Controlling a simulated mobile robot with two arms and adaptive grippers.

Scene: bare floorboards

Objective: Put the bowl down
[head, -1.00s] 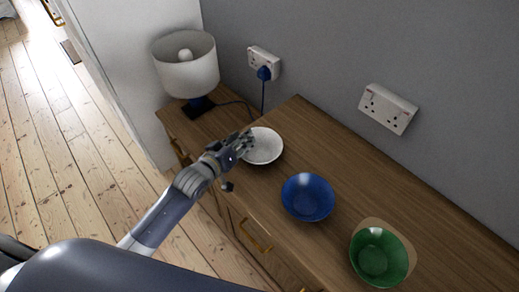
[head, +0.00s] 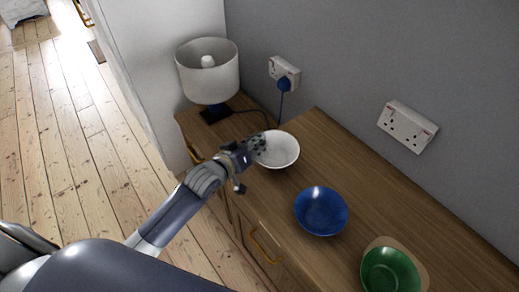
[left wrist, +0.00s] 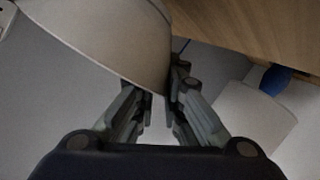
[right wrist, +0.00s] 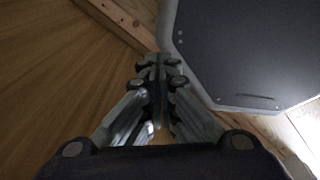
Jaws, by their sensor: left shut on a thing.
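The white bowl (head: 281,150) is at the left part of the wooden sideboard in the head view. My left gripper (head: 258,146) is shut on its near left rim. In the left wrist view the bowl (left wrist: 100,35) fills the upper left, with its rim between the fingers of that gripper (left wrist: 162,88). I cannot tell whether the bowl's underside touches the wood. My right gripper (right wrist: 158,68) shows only in the right wrist view, its fingertips together and nothing visible between them.
A blue bowl (head: 321,211) and a green bowl (head: 390,273) stand on the sideboard (head: 350,175), nearer to me. A white-shaded lamp (head: 207,70) stands at its left end, its cable running to a wall socket (head: 285,72). Bare wood lies between the white and blue bowls.

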